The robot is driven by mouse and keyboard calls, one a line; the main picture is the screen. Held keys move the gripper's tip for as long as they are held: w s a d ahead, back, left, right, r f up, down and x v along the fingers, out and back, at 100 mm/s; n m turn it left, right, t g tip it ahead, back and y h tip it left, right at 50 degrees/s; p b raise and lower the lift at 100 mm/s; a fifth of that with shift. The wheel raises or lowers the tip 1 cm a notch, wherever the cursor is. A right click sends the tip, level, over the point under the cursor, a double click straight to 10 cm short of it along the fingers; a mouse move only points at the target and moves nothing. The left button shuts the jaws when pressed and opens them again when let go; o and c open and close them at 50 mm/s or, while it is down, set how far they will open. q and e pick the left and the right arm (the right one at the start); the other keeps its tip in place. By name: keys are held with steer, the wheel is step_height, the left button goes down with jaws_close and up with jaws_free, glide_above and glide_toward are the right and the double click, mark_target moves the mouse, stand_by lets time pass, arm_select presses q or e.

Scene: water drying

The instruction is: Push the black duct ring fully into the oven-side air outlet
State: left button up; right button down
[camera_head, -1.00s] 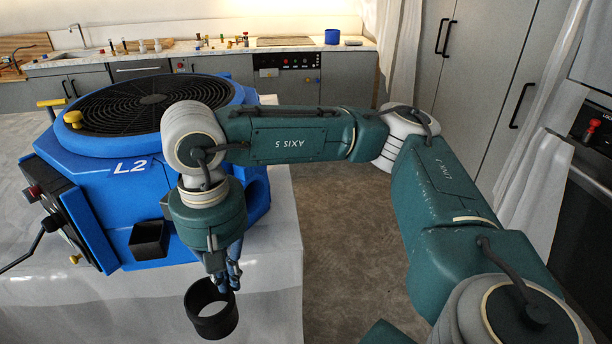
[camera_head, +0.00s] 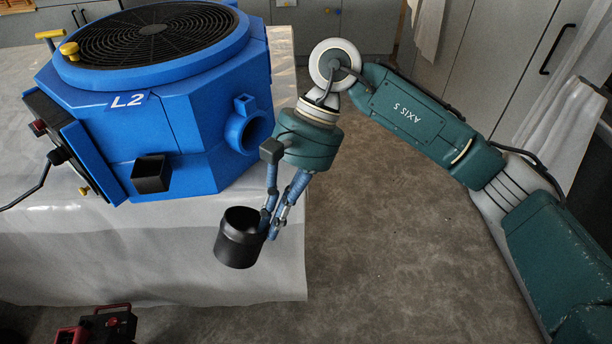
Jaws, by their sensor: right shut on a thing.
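My right gripper (camera_head: 271,228) is shut on the black duct ring (camera_head: 237,251), gripping its right side. The ring is a short black cylinder, held in the air in front of the table's right part, with its open end tilted up. The blue machine marked L2 (camera_head: 187,140) stands on the table behind it. A round blue outlet (camera_head: 237,133) sticks out from the machine's right side, up from the ring and apart from it. A square black outlet (camera_head: 152,174) is on the machine's front face. My left gripper is not in view.
The white-covered table (camera_head: 60,255) has bare room in front of the machine. A black and red device (camera_head: 105,325) shows at the bottom left. Grey floor (camera_head: 390,240) lies open to the right of the table. Grey cabinets (camera_head: 495,60) stand behind.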

mark_target(226, 212)
steer(key=a+r+m+y, duration=0.1)
steer(key=y, duration=0.1)
steer(key=w+a+r+m+y, duration=0.1)
steer(key=a+m+y, duration=0.1)
steer(key=w+a+r+m+y, duration=0.1)
steer(key=a+m, duration=0.1)
steer(key=shift+w+a+t+y, duration=0.15)
steer(key=shift+a+t+y, duration=0.05)
steer(key=shift+t+y, duration=0.2)
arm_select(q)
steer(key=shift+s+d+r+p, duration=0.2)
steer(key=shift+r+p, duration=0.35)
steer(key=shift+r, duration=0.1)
arm_select(e)
steer(key=w+d+f+m+t+y, duration=0.3)
steer(key=w+d+f+m+t, duration=0.5)
steer(key=w+d+m+t, duration=0.3)
steer(key=t, duration=0.4)
steer(key=shift+w+m, duration=0.15)
steer(key=shift+m, duration=0.15)
arm_select(q)
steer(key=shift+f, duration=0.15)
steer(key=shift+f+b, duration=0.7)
steer(key=shift+b, duration=0.1)
arm_select(e)
steer(key=shift+x, duration=2.85)
